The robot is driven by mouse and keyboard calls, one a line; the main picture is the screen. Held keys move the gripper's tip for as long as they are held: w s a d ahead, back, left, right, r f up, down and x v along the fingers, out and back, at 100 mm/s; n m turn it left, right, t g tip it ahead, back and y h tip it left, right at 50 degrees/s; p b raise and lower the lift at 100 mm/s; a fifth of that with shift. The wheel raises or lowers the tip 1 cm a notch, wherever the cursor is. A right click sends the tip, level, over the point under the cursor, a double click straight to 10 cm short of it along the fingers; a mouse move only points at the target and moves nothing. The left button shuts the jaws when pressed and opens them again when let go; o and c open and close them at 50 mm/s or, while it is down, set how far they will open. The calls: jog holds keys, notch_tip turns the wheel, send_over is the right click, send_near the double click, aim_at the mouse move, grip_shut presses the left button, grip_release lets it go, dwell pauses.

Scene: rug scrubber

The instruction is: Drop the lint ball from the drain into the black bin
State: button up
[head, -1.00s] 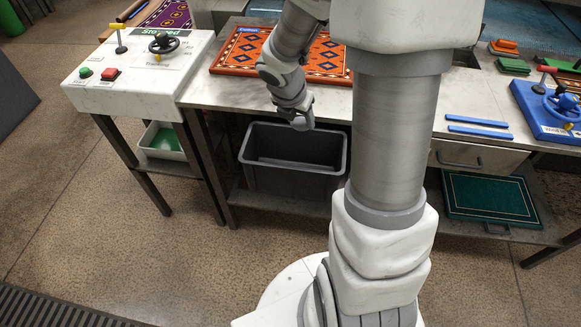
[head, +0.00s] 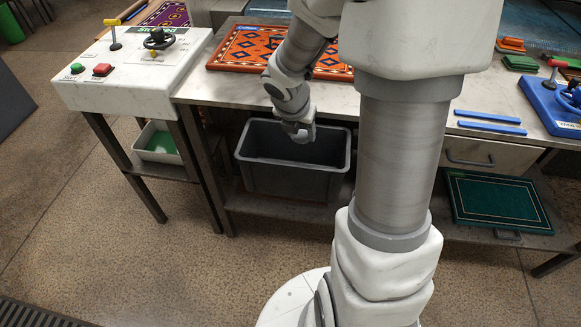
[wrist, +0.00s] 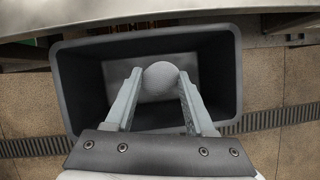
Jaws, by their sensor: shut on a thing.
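The lint ball (wrist: 160,80) is a round grey ball held between the tips of my gripper (wrist: 158,88) in the wrist view. The black bin (wrist: 78,88) is an open, dark rectangular tub; the ball and fingers show against its inside. In the head view the bin (head: 290,182) stands below the worktop, and my gripper (head: 300,134) hangs at its opening, near the front of the worktop. The ball cannot be made out in the head view. The ball's exact height relative to the rim is not clear.
The worktop (head: 225,90) edge runs close behind the bin, also along the top of the wrist view (wrist: 150,17). A white control panel (head: 125,88) stands at left, with a white tub (head: 160,158) below it. A green board (head: 495,203) lies on the lower shelf at right.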

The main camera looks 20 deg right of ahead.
jog(key=shift+f, duration=0.1)
jog(key=o, duration=1.4)
jog(key=p+v, duration=0.8)
jog(key=v, duration=0.9)
jog(key=shift+a, duration=0.1)
